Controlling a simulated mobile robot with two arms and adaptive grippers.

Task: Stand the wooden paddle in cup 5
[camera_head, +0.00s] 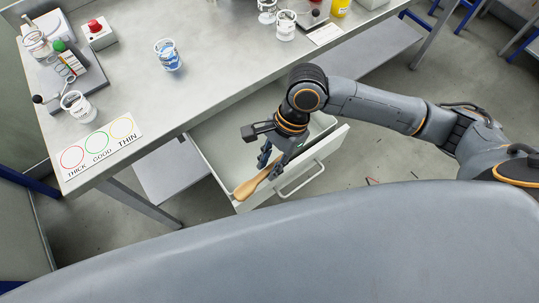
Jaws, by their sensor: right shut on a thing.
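The wooden paddle (251,187) is in my right gripper (272,163), which is shut on it. They are over the open white drawer (213,147) under the table's front edge. The paddle slants down to the left, with its broad end across the drawer's front. Whether it touches the drawer, I cannot tell. Several small clear cups stand on the table: one with blue contents (168,56), one at the left (77,106), and others at the back. I cannot read their numbers, so I cannot tell which is cup 5. My left gripper is not in view.
The grey table (215,78) has free room in its middle. A THICK/GOOD/THIN card (100,147) lies at its left front. A stand with a green knob (72,72), a red button box (97,33) and a yellow container (340,8) are also on it.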

